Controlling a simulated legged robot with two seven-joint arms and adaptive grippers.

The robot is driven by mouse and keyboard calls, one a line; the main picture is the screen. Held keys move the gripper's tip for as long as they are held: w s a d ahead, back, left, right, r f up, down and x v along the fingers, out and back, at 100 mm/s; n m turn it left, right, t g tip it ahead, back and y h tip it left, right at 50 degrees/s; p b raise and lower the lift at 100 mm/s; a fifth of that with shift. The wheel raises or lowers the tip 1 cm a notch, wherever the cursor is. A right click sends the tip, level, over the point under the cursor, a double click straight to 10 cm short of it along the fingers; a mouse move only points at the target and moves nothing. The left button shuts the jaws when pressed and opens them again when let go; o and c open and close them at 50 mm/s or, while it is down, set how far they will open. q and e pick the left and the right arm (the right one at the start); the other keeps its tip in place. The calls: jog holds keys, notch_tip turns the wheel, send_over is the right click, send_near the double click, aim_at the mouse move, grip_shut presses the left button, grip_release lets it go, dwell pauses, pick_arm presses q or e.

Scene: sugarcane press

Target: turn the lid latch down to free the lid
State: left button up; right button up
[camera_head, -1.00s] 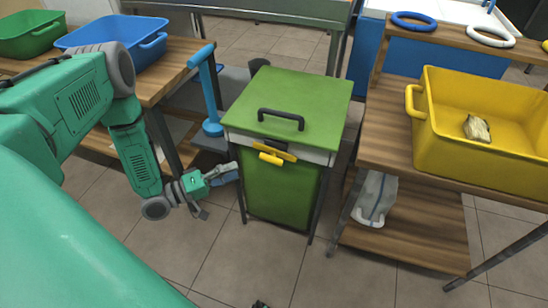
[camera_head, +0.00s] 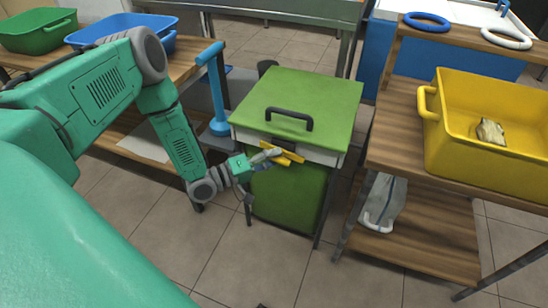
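The green lid (camera_head: 300,97) with a black handle (camera_head: 289,118) lies closed on the green press box (camera_head: 288,195). The yellow lid latch (camera_head: 288,156) is on the front of the box, just under the lid's front edge. It looks slightly tilted, with its right end lower. My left gripper (camera_head: 268,157) is at the latch's left end, its fingers partly overlapping it in the picture. Whether it touches the latch, and whether the fingers are open or shut, I cannot tell. My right gripper is not clearly in view.
A blue lever (camera_head: 215,90) stands left of the box, by a wooden table with blue (camera_head: 125,30) and green (camera_head: 37,30) bins. On the right, a wooden shelf holds a yellow bin (camera_head: 490,150). Tiled floor in front is clear.

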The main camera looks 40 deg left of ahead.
pick_arm(q)
grip_shut()
jog(key=n+t+b, duration=0.1)
jog(key=b, duration=0.1)
jog(key=shift+f+b, duration=0.3)
jog(key=shift+f, duration=0.05)
jog(key=shift+s+r+n, duration=0.1)
jog(key=shift+r+n, duration=0.05)
jog(key=shift+n, duration=0.15)
jog(key=shift+o, duration=2)
grip_release()
jog(key=shift+a, duration=0.1)
jog(key=v, duration=1.2)
jog(key=shift+f, duration=0.3)
